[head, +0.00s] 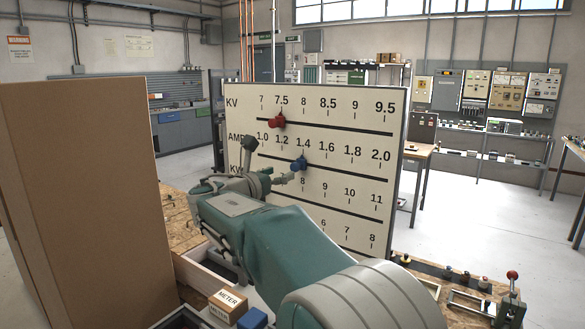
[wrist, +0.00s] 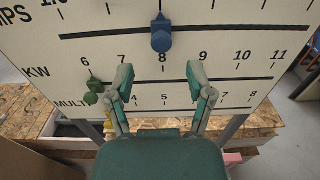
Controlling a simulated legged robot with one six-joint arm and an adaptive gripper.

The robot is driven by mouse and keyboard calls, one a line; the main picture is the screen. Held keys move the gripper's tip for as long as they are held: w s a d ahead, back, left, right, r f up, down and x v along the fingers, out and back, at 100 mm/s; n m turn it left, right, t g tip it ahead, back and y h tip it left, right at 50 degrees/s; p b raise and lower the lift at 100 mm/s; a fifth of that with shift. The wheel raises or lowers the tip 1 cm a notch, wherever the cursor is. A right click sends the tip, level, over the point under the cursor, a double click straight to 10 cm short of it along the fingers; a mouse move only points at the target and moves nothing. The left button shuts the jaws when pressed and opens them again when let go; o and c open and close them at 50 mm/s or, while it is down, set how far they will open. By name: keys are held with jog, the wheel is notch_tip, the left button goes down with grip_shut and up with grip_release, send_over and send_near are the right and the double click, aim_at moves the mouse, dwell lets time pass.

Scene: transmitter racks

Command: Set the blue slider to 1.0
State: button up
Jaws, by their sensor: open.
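The white scale board (head: 345,135) stands upright with rows marked KV, AMPS and KW, and a lower row marked MULT in the wrist view. The blue slider (head: 299,163) is on the bar under the AMPS numbers, at about 1.4; 1.0 lies to its left. My gripper (head: 269,163) is in front of the board. In the wrist view my gripper (wrist: 160,78) is open and empty, its fingers spread below and either side of the blue slider, apart from it.
A red slider (head: 277,121) sits near 7.5 on the KV row. A green slider (wrist: 95,90) sits near the KW 6, left of my left finger. A tall brown box (head: 85,190) stands left.

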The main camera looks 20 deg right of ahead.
aim_at(293, 167)
jog(key=x, duration=0.6)
jog(key=shift+w+d, duration=0.15)
jog(key=shift+d, duration=0.1)
grip_shut()
